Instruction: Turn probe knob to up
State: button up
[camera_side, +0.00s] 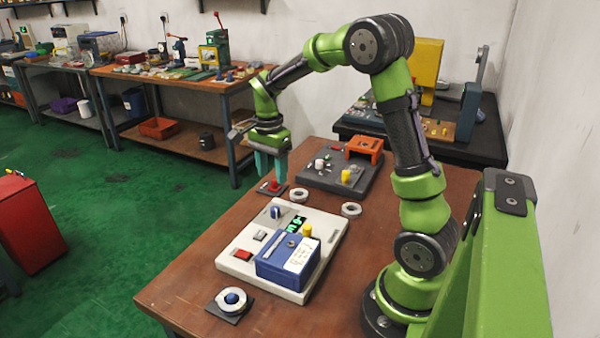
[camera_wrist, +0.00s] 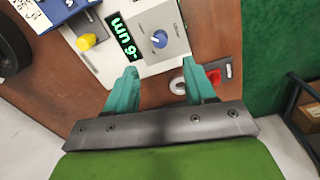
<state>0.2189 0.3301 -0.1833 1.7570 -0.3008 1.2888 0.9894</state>
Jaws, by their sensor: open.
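A blue knob (camera_side: 275,212) stands on the far left part of the white gauge base (camera_side: 232,247), beside a green lit display (camera_side: 296,224). I take it for the probe knob; its labels are too small to read. In the wrist view the knob (camera_wrist: 159,39) sits on a grey dial plate, and its pointing direction is unclear. My gripper (camera_side: 271,179) points down above the bench, beyond the gauge base and near a red knob (camera_side: 274,187). In the wrist view my gripper (camera_wrist: 161,72) is open with its teal fingers apart, holding nothing and clear of the blue knob.
A blue box (camera_side: 284,262) and a yellow knob (camera_side: 307,231) are on the gauge base. Two loose rings (camera_side: 299,195) (camera_side: 351,210) lie behind it. A dark fixture (camera_side: 325,180) with an orange bridge (camera_side: 365,149) stands farther back. A ring on a blue post (camera_side: 233,299) is at the front.

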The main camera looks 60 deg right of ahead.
aim_at(275, 208)
notch_tip(275, 208, down, 11)
jog(key=shift+s+r, duration=0.15)
grip_shut()
dwell(0.5)
